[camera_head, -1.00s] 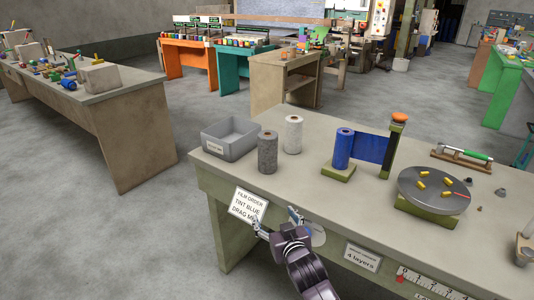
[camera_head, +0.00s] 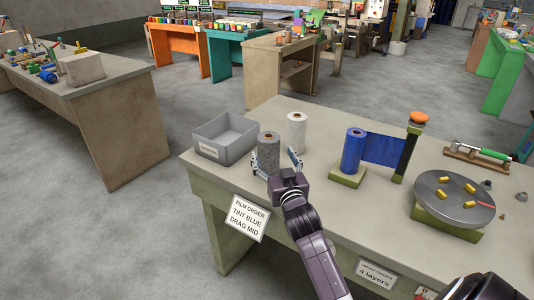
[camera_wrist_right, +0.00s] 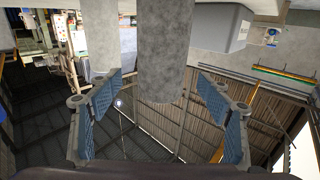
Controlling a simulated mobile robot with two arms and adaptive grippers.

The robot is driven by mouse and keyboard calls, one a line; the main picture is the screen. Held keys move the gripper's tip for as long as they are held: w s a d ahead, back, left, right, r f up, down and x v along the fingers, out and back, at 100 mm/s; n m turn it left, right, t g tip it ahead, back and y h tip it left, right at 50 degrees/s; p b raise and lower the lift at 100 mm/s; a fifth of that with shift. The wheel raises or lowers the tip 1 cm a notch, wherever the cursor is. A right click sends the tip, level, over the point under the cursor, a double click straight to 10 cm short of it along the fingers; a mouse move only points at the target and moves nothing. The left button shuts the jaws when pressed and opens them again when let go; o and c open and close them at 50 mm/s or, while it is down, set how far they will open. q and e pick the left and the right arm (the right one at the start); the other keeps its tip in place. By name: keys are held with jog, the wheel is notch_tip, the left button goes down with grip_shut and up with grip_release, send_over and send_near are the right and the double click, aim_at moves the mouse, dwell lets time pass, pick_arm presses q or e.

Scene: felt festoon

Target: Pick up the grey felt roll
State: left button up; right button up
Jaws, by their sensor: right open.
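In the right wrist view the roll (camera_wrist_right: 163,50) shows between the open, blue-padded fingers of the gripper (camera_wrist_right: 162,100). Gaps show on both sides there, so the fingers look apart from it. The roll's lower part is partly hidden by the gripper in the head view. My left gripper is not in view.
A white roll (camera_head: 296,132) stands close behind the grey one. The grey bin (camera_head: 225,138) is to its left. A blue roll (camera_head: 355,150) with stretched film and a round turntable (camera_head: 455,197) are to the right. A sign (camera_head: 246,217) hangs at the front edge.

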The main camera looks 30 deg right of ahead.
jog(key=w, duration=0.1)
jog(key=w+r, duration=0.1)
jog(key=shift+w+d+p, duration=0.35)
jog(key=shift+d+p, duration=0.05)
jog(key=shift+f+x, duration=0.25)
jog(key=shift+x, duration=0.8)
jog(key=shift+w, duration=0.15)
jog(key=c, duration=1.6)
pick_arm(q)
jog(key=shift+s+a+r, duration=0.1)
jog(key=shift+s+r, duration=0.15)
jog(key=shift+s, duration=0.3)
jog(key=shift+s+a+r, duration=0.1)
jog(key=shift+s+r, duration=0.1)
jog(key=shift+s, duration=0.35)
pick_arm(e)
jog(key=shift+r, duration=0.1)
jog(key=shift+c, duration=0.2)
jog(key=shift+r, duration=0.1)
